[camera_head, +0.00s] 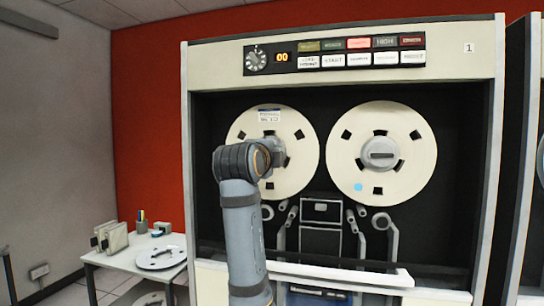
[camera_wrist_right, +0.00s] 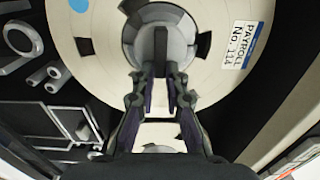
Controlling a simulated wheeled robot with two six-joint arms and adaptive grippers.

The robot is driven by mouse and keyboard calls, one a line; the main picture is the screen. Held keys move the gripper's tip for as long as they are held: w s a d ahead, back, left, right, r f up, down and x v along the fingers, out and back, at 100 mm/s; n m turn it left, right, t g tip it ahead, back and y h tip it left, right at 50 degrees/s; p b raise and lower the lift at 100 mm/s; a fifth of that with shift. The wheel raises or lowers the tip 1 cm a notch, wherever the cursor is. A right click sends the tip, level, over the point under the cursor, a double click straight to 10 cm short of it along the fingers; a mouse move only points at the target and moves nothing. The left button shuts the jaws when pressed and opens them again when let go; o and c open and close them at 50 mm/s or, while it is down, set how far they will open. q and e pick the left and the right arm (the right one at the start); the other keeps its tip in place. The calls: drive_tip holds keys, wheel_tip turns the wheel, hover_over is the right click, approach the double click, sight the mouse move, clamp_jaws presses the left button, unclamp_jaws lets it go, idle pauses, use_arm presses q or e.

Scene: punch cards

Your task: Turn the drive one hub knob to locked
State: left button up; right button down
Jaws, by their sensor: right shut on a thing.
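The cabinet marked 1 (camera_head: 469,47) carries two cream reels. The left reel (camera_head: 300,130) has a paper label at its top; in the right wrist view this label (camera_wrist_right: 243,45) reads PAYROLL No. 114. The hub knob (camera_wrist_right: 160,42) of this reel is grey with a raised bar. My right gripper (camera_wrist_right: 162,78) is shut on that bar, which stands upright in the right wrist view. In the head view my right arm hides most of this hub and the fingers. My left gripper is not in view.
The right reel (camera_head: 344,180) has its own grey hub knob (camera_head: 382,154) with a level bar. A button panel (camera_head: 335,53) sits above. Tape guides (camera_head: 293,215) are below the reels. A white side table (camera_head: 120,263) with a loose reel (camera_head: 160,257) stands at left.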

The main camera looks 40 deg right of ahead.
drive_tip(key=c, duration=1.4)
unclamp_jaws()
drive_tip(key=v, duration=0.7)
drive_tip(key=shift+s+a, duration=0.1)
drive_tip(key=shift+s, duration=0.05)
drive_tip(key=shift+f, duration=0.1)
